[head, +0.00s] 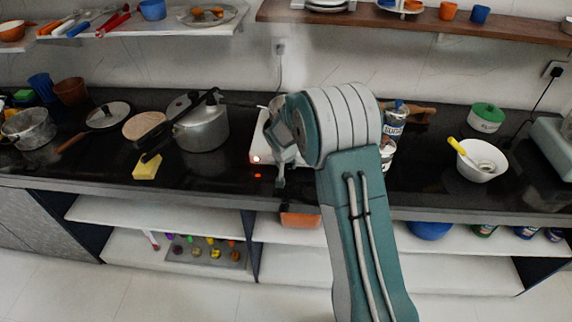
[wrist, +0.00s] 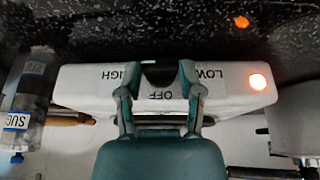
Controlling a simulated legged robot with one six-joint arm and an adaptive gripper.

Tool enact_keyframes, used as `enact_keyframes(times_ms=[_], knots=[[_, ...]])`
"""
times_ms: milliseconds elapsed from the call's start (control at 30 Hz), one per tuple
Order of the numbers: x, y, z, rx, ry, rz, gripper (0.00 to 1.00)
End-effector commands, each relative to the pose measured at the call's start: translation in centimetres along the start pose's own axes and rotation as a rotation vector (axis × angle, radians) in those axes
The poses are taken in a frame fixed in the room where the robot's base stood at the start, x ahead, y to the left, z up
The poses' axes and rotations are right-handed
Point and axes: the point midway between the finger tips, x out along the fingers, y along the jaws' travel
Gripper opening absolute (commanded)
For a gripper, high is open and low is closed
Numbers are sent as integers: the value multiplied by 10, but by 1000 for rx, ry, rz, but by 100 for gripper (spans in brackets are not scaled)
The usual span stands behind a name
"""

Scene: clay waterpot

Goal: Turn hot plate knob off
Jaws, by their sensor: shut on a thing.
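The white hot plate (head: 259,146) stands on the black counter, mostly hidden behind my arm in the head view. The wrist view shows its front panel (wrist: 85,87) upside down, with HIGH, OFF and LOW lettering. The black knob (wrist: 158,75) sits in the middle of that panel. A lit orange-red indicator lamp (wrist: 258,82) is beside LOW; it also glows in the head view (head: 257,160). My gripper (wrist: 158,80) has its fingers on both sides of the knob and is shut on it. The knob's pointer mark cannot be made out.
A silver pressure cooker (head: 203,127) stands left of the hot plate, with a yellow block (head: 146,167) near the counter edge. A sugar jar (head: 394,122) is close on the right. Farther right is a white bowl (head: 482,163). A shelf (head: 420,22) runs above.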

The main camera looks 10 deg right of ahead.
Motion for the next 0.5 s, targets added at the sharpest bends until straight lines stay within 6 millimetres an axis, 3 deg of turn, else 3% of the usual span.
enact_keyframes(times_ms=[500], knots=[[2,-11,0,-127,6,291,1]])
